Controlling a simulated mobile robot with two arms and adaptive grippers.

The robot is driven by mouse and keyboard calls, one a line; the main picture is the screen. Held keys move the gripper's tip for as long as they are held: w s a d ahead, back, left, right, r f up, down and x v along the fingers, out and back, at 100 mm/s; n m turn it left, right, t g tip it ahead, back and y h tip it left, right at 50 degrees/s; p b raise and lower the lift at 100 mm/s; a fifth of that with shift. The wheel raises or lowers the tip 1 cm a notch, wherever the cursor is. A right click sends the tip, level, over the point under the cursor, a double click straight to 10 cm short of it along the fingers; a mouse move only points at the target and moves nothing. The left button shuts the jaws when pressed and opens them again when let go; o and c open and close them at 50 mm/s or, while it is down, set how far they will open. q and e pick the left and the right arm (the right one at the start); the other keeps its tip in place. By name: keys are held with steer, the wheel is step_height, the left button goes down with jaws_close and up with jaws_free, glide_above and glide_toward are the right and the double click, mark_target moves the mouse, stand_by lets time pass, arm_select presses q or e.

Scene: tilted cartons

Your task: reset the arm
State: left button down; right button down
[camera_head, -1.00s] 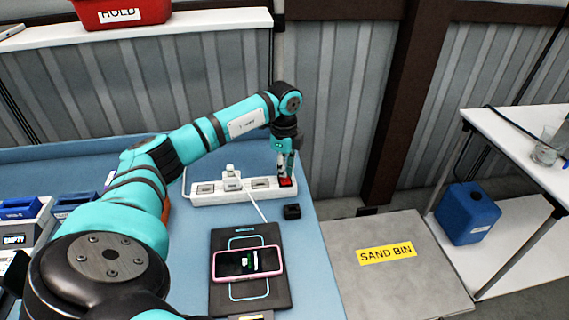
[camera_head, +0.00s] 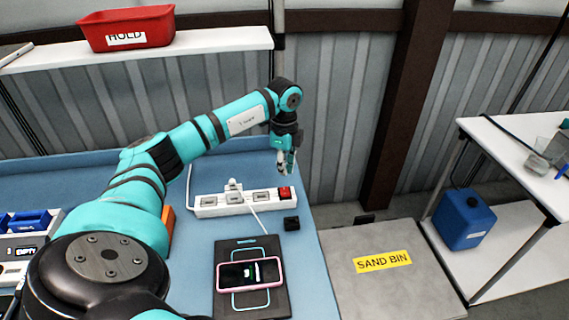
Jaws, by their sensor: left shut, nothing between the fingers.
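My left arm reaches in from the left over the blue table. My left gripper (camera_head: 287,164) is shut and empty, pointing down just above and behind the red switch (camera_head: 285,193) on the right end of the white power strip (camera_head: 236,204). It looks apart from the switch. A white plug (camera_head: 233,186) sits in the strip, with a white cable running from it toward the charging pad. My right gripper is not in view.
A phone with a pink case (camera_head: 249,274) lies on a black pad (camera_head: 228,251). A small black block (camera_head: 291,223) is beside the strip. A red HOLD bin (camera_head: 127,28) is on the shelf. A SAND BIN box (camera_head: 350,290) and a blue canister (camera_head: 464,219) stand right.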

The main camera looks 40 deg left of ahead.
arm_select(q)
steer(key=shift+r, duration=0.45)
